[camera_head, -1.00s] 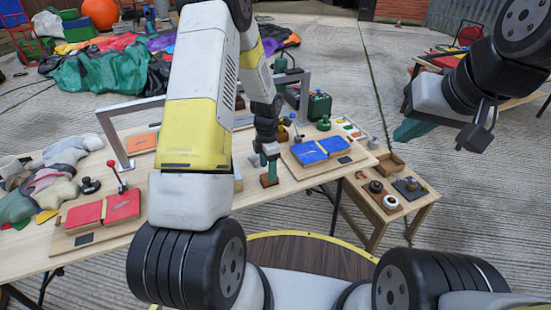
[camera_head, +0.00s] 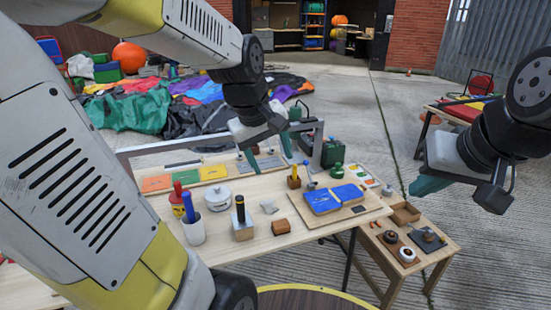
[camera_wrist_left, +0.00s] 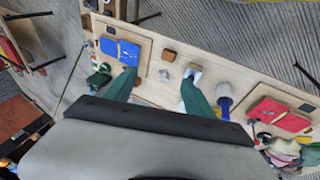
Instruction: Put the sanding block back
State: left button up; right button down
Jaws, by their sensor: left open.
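A small brown block (camera_head: 281,227), which looks like the sanding block, lies on the wooden table (camera_head: 255,245) left of the blue pads. It also shows in the left wrist view (camera_wrist_left: 169,55), beyond my fingertips. My left gripper (camera_head: 270,158) is open, its two green fingers apart with nothing between them. It is raised above the table, behind the block in the head view. The fingers also show in the left wrist view (camera_wrist_left: 158,79). My right gripper (camera_head: 455,190) hangs in the air at the right, away from the table; its finger gap is unclear.
Blue pads (camera_head: 335,198) lie on a board right of the block. A small grey piece (camera_head: 269,206), a block with a dark post (camera_head: 242,220) and a white cup (camera_head: 194,231) stand left of it. A low side table (camera_head: 425,262) is at the right.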

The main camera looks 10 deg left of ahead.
pick_arm(q)
jog(key=s+r+m+t, duration=0.1)
jog(key=s+r+m, duration=0.2)
jog(key=s+m, duration=0.4)
jog(key=shift+s+d+r+m+t+h, duration=0.3)
jog(key=shift+s+d+r+m+t, duration=0.15)
jog(key=shift+s, duration=0.75)
